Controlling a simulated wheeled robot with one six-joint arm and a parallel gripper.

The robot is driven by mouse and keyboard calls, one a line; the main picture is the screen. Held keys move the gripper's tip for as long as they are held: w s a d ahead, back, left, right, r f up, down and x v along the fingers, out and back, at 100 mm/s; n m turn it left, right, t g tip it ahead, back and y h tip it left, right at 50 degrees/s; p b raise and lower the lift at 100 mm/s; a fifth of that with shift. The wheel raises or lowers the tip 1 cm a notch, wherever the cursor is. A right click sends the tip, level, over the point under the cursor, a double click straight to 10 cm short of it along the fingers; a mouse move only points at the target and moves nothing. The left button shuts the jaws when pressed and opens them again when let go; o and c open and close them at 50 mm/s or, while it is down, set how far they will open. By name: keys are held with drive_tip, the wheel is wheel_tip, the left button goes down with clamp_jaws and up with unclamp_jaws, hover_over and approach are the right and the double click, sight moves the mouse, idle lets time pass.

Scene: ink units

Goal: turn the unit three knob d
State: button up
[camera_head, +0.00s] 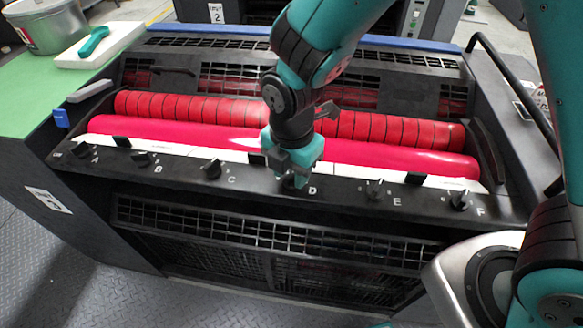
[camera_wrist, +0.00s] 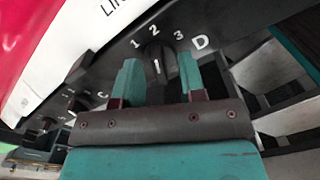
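Knob D (camera_wrist: 157,66) is a dark knob with a white mark, pointing roughly toward the 2 of the printed 1, 2, 3. The letter D is printed beside it. My gripper (camera_wrist: 160,76) is open, with one teal finger on each side of the knob; I cannot tell if they touch it. In the head view my gripper (camera_head: 292,165) is over the front panel at D, and mostly hides the knob (camera_head: 294,182). Knob C (camera_head: 212,169) and knob E (camera_head: 374,188) stand to either side.
Red rollers (camera_head: 205,133) lie behind the panel. Knobs A (camera_head: 80,150), B (camera_head: 142,158) and F (camera_head: 460,199) share the row. Small black blocks (camera_head: 257,159) stand along the panel's back edge. A grille (camera_head: 275,240) is below. A sign behind reads unit 2 (camera_head: 216,13).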

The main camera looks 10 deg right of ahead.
clamp_jaws()
drive_tip(key=shift+m, duration=0.3)
drive_tip(key=m, duration=0.4)
drive_tip(key=shift+p, duration=0.3)
drive_tip(key=m, duration=0.5)
drive_tip(key=shift+m, duration=0.3)
drive_tip(key=shift+o, duration=0.2)
unclamp_jaws()
drive_tip(key=shift+r, duration=0.1)
